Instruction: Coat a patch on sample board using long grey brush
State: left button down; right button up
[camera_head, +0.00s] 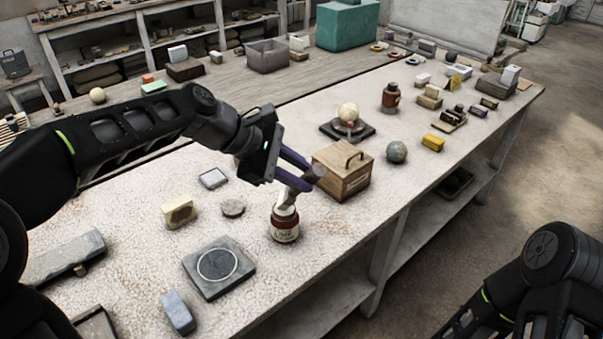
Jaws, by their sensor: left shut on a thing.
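My left gripper (312,178) reaches in from the left over the table, with its purple fingers shut on a grey, stick-like thing that looks like the long grey brush (289,196). The brush slants down toward the mouth of a brown jar with a pale label (284,229). I cannot tell whether its lower end is inside the jar or just above it. A flat dark grey board with a pale ring on it, which looks like the sample board (212,290), lies on the table left of the jar. My right arm shows at the lower right, its gripper out of view.
A wooden box with a handle (341,180) stands right behind the jar. A grey disc (233,208), a yellowish block (178,212) and a blue block (178,312) lie around the board.

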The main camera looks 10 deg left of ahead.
pick_arm(q)
jog(key=shift+r+p, duration=3.3)
jog(key=shift+r, duration=0.25)
jog(key=shift+w+a+f+n+t+y, duration=0.1)
jog(key=shift+w+a+n+t+y, duration=0.1)
jog(key=shift+w+n+t+y, duration=0.25)
jog(key=w+a+f+n+t+y+b, duration=0.2)
jog(key=w+a+f+n+t+y, duration=0.2)
jog(key=a+n, duration=0.4)
notch_tip(320, 180, down, 3)
jog(key=shift+w+a+r+n+y, duration=0.1)
jog(key=shift+w+a+n+y, duration=0.3)
jog(key=shift+a, duration=0.45)
jog(key=shift+s, duration=0.1)
